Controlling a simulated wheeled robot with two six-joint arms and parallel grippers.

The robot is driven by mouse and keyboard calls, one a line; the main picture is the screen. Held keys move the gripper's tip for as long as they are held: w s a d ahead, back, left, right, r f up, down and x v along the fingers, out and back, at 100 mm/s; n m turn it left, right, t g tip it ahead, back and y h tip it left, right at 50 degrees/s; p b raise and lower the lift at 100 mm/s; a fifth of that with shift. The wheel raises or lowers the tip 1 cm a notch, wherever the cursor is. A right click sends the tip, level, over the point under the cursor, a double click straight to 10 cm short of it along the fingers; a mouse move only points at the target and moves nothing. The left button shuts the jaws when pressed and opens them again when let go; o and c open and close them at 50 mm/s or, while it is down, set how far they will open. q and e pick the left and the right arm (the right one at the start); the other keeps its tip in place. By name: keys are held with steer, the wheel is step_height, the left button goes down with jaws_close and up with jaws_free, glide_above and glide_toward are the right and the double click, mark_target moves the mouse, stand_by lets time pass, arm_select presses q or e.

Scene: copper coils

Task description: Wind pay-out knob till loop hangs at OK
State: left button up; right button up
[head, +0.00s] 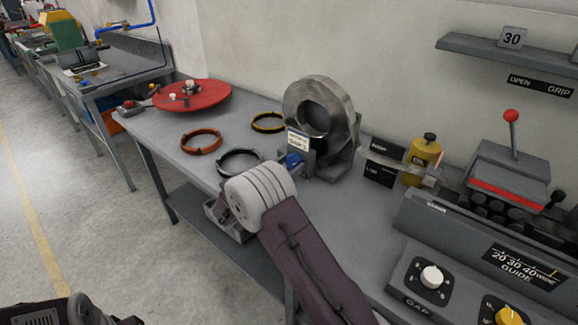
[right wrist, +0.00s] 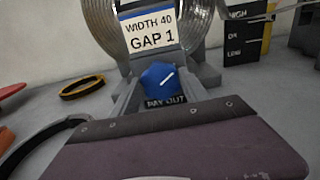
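The blue pay-out knob (head: 293,160) sits at the foot of the silver coil (head: 350,105). In the right wrist view the knob (right wrist: 160,78) has a white pointer line slanting up to the right, above a PAY OUT label. My right gripper (head: 232,204) is just in front and left of the knob, apart from it; its fingers are hidden. The HIGH, OK, LOW board (right wrist: 248,38) stands right of the coil. A metal strip (right wrist: 288,7) passes near its HIGH mark; its lowest point is unclear. Part of my left arm shows at the bottom left, its fingers unclear.
A coil sign (right wrist: 152,30) reads WIDTH 40, GAP 1. Orange (head: 202,141), black and yellow (head: 267,122) rings and a red disc (head: 193,95) lie left on the bench. A yellow pot (head: 421,160) and a grey machine (head: 490,240) with GAP and GUIDE dials stand right.

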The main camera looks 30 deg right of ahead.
steer(key=c, duration=0.8)
steer(key=shift+o, duration=0.2)
steer(key=shift+f+m+b, duration=0.2)
steer(key=shift+m+b, duration=0.85)
steer(key=shift+m, duration=0.05)
steer(key=m+b, duration=0.6)
steer(key=shift+s+f, duration=0.1)
steer(key=shift+f, duration=0.05)
steer(key=shift+m+b, duration=1.4)
steer(key=shift+b, duration=0.15)
steer(key=shift+r, duration=0.2)
steer(key=o, duration=1.4)
